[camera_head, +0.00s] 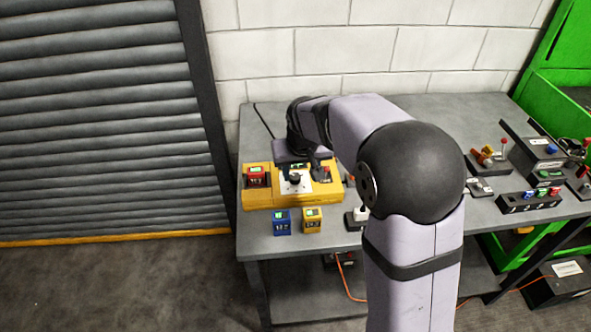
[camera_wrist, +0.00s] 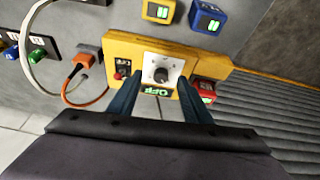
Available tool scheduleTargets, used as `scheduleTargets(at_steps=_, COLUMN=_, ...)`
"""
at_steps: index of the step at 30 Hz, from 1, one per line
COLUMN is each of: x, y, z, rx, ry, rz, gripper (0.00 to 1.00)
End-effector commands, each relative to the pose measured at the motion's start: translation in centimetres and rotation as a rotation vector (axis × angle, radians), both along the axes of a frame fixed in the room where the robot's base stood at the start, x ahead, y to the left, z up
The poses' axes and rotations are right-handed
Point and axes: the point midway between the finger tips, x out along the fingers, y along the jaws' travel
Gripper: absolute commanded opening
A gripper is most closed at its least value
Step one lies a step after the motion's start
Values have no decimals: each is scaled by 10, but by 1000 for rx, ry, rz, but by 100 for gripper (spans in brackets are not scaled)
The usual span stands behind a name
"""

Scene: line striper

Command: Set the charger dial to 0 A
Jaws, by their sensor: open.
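The yellow charger (camera_head: 262,198) sits on the grey bench at its left end. Its dial (camera_wrist: 161,74) is a dark round knob on a white scale plate; it also shows in the head view (camera_head: 294,180). A display with green characters (camera_wrist: 156,91) lies beside the plate and seems to read OFF. My gripper (camera_wrist: 155,92) is open, its two fingers apart over the charger on either side of the dial plate. I cannot tell whether they touch anything. The dial's exact setting is too small to read.
A red battery (camera_head: 257,176) sits in the charger's left end. A blue battery (camera_head: 282,222) and a yellow battery (camera_head: 312,220) stand in front of it. An orange plug with cable (camera_wrist: 84,61) is beside the charger. Switch boxes (camera_head: 530,201) stand at the right.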

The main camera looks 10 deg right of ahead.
Motion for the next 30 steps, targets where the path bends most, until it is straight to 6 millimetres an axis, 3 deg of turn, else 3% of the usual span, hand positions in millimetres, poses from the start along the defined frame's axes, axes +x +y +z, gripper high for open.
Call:
scheduleTargets(at_steps=4, x=18, y=6, z=4, rx=27, ry=-24, rz=-45, gripper=45)
scheduleTargets(at_steps=13, x=23, y=6, z=-1, rx=33, ry=-25, rz=-56, gripper=45)
scheduleTargets(at_steps=30, x=46, y=6, z=-56, rx=33, ry=-25, rz=-56, gripper=45)
